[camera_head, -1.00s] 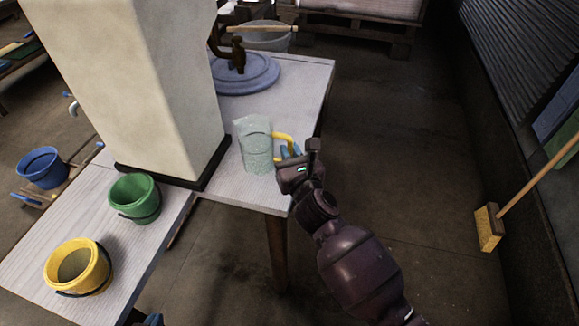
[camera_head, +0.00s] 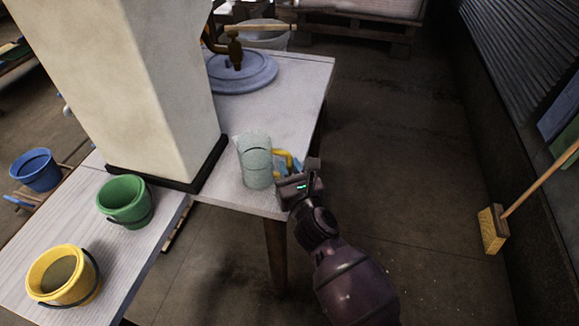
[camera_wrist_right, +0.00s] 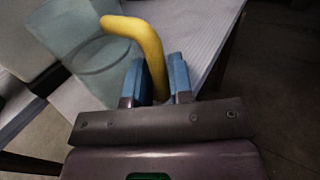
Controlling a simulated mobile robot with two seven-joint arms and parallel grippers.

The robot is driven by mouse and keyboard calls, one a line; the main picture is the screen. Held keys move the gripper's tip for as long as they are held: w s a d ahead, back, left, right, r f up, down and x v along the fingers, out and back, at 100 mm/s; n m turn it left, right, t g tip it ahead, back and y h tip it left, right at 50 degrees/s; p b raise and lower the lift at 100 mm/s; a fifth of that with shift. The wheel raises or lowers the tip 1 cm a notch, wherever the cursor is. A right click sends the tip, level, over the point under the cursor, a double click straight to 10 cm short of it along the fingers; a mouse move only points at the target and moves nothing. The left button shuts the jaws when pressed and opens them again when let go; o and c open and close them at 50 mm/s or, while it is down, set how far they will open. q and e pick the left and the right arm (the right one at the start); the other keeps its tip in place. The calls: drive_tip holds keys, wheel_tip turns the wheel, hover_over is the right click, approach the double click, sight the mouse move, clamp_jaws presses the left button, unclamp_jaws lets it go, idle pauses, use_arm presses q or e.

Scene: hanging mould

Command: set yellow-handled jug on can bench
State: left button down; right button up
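The yellow-handled jug (camera_head: 255,162) is clear and roughly upright at the right front part of a pale bench (camera_head: 290,100). I cannot tell whether its base touches the top. My right gripper (camera_head: 287,165) is at the jug's right side. In the right wrist view, the jug's yellow handle (camera_wrist_right: 150,45) runs down between the blue fingers of the right gripper (camera_wrist_right: 163,78), which are closed on it; the clear body (camera_wrist_right: 80,45) is at upper left. My left gripper is not in view. No can shows, so I cannot tell which bench is the can bench.
A thick pale pillar (camera_head: 140,85) stands left of the jug. A blue round plate (camera_head: 243,73) lies behind it. Green (camera_head: 125,200) and yellow (camera_head: 62,275) buckets stand on the left bench. A broom (camera_head: 492,230) leans at right. The floor right of the bench is clear.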

drive_tip(key=shift+o, duration=1.4)
drive_tip(key=shift+r, duration=0.2)
